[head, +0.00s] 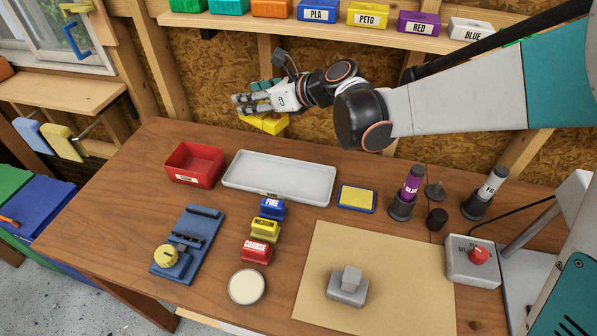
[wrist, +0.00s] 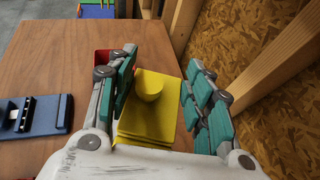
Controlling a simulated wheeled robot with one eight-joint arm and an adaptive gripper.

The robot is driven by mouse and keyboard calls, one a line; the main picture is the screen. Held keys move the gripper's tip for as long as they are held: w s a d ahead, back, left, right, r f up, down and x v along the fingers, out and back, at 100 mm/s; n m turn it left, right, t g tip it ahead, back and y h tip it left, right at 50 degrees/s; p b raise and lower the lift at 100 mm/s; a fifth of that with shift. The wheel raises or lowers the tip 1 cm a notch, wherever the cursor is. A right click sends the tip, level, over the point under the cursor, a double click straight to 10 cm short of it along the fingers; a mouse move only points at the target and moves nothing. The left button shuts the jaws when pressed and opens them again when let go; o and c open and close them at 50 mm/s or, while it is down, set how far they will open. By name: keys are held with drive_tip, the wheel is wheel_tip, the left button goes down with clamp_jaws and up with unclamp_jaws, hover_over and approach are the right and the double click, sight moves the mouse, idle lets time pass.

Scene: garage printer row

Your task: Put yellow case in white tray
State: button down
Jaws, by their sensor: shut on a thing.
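The yellow case (head: 265,124) hangs below my gripper (head: 252,103) in the head view, above the back of the workbench. In the wrist view the yellow case (wrist: 158,118), with a rounded knob on top, is between the green-padded fingers of my gripper (wrist: 161,62). My gripper is shut on it, though finger contact is not clear on the right side. The white tray (head: 280,185) lies on the bench, below and slightly right of the case in the head view. It looks empty and is apart from the case.
A red bin (head: 194,164) stands left of the tray. Blue, yellow and red labelled blocks (head: 265,228) stand in front of it, and a yellow-topped blue pad (head: 357,198) lies to its right. Behind are the wooden wall and a shelf (head: 330,29) of coloured boxes.

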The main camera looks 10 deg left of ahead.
drive_tip(key=shift+f, duration=0.45)
wheel_tip(320, 180, down, 19)
drive_tip(key=b, duration=0.6)
drive_tip(key=shift+b, duration=0.35)
drive_tip(key=shift+f, duration=0.15)
drive_tip(key=c, duration=0.8)
unclamp_jaws()
